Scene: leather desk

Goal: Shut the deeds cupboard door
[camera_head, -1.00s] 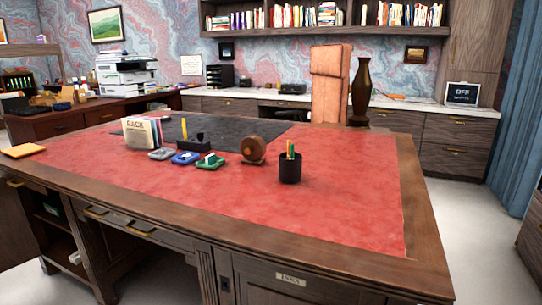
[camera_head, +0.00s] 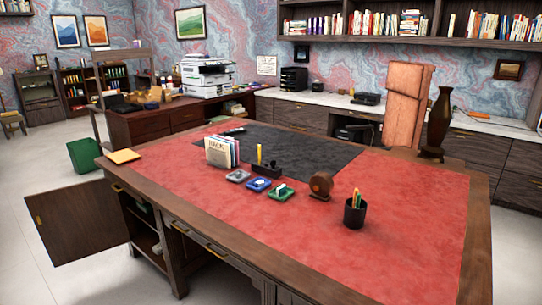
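A dark wooden cupboard door (camera_head: 77,221) with a small brass handle stands wide open at the left end of the big desk. It swings out to the left from the open compartment (camera_head: 145,227) in the desk's left pedestal, where shelves and a few items show. I take this for the deeds cupboard, but I see no readable label on it. Neither of my grippers is in view.
The desk (camera_head: 400,220) with its red leather top fills the middle. A green bin (camera_head: 83,154) stands behind the door. The pale floor (camera_head: 50,270) in front of the door is clear.

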